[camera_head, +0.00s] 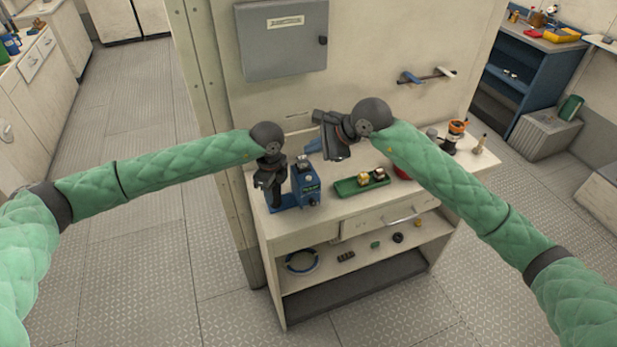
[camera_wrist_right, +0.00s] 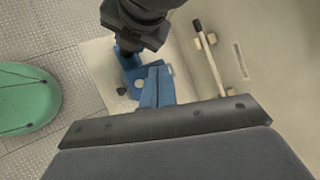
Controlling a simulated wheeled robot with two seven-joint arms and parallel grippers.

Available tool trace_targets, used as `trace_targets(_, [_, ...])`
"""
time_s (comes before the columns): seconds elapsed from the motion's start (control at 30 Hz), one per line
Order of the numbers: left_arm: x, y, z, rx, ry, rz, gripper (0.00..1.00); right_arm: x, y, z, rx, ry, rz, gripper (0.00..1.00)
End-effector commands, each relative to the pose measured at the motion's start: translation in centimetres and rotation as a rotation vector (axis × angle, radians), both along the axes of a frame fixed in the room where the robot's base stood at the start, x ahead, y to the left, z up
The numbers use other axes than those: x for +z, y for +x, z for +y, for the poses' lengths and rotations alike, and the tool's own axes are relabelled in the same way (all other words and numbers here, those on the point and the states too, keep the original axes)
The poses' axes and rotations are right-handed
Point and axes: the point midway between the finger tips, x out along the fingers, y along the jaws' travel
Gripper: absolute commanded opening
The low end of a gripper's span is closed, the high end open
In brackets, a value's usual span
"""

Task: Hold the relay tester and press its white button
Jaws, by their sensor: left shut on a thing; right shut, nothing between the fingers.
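The relay tester (camera_head: 307,187) is a blue device standing upright on the bench top, with a pale button (camera_head: 303,161) on its top. My left gripper (camera_head: 274,187) is at the tester's left side, shut on its dark upright grip; the fingers partly hide it. My right gripper (camera_head: 318,142) is shut and empty, above and behind the tester, apart from it. In the right wrist view, the right gripper's blue fingers (camera_wrist_right: 158,86) are together, and the tester (camera_wrist_right: 130,67) shows beyond them, partly hidden by the dark left wrist.
A green tray (camera_head: 350,188) with small parts is right of the tester. An orange-topped item (camera_head: 457,127) stands at the bench's right end. A grey wall box (camera_head: 283,45) and a wall bar (camera_head: 428,76) are behind. The lower shelf (camera_head: 330,268) holds small items.

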Motion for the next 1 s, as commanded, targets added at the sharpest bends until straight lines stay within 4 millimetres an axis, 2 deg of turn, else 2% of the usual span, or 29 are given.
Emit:
trace_targets(0.3, [0.1,0.0,0.0,0.0,0.0,-0.001,0.03,-3.9,0.0,0.0,-0.001,0.0,0.003,0.0])
trace_targets(0.5, [0.1,0.0,0.0,0.0,0.0,-0.001,0.03,-5.9,0.0,0.0,-0.001,-0.001,0.002,0.0])
trace_targets(0.7, [0.1,0.0,0.0,0.0,0.0,-0.001,0.03,-6.9,0.0,0.0,-0.001,0.0,-0.001,0.0])
trace_targets(1.0, [0.1,0.0,0.0,0.0,0.0,-0.001,0.03,-7.1,0.0,0.0,-0.001,0.0,-0.001,0.0])
